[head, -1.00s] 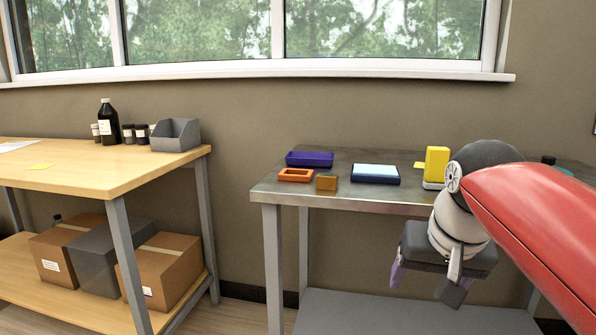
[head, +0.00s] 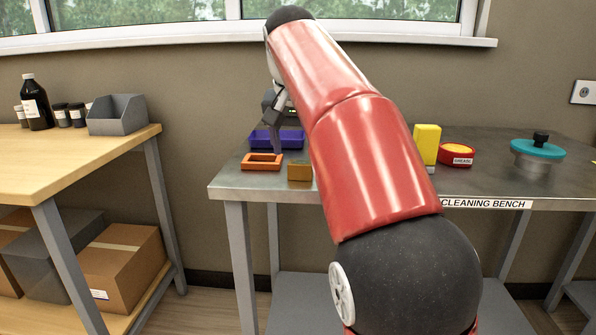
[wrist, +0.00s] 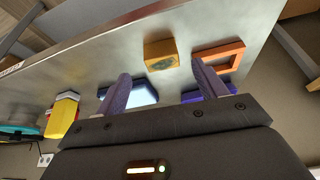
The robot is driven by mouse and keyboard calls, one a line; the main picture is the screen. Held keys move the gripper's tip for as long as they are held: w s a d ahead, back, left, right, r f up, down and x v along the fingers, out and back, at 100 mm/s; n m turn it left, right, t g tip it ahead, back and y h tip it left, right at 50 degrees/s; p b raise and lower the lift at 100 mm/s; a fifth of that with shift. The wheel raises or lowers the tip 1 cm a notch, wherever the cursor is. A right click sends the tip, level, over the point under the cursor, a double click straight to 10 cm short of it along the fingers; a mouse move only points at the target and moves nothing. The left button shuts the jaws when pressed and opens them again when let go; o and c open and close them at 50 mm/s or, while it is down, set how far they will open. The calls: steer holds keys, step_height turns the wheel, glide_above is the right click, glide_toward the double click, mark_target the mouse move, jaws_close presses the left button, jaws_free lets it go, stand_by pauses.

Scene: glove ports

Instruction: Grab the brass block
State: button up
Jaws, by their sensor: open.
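The brass block (head: 299,170) stands on the metal bench near its front left edge, just right of the orange frame-like tray (head: 262,161). In the wrist view the brass block (wrist: 160,54) lies ahead of the fingertips, roughly centred between them. My gripper (wrist: 161,70) is open, with its two purple fingers apart and nothing between them. In the head view my gripper (head: 277,145) hangs above the bench beside the block, partly hidden by my red arm. The block is not touched by either finger in the wrist view.
A purple tray (head: 290,138) sits behind the orange one. A blue pad with a pale top (wrist: 142,93) shows in the wrist view. A yellow block (head: 426,140), a red grease tin (head: 457,154) and a teal-lidded pot (head: 538,152) stand right on the bench (head: 490,180).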

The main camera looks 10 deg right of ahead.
mark_target(300, 163)
steer(key=x, duration=0.4)
steer(key=shift+w+a+f+b, duration=0.1)
steer(key=shift+a+f+b, duration=0.05)
steer(key=shift+b, duration=0.2)
steer(key=c, duration=1.4)
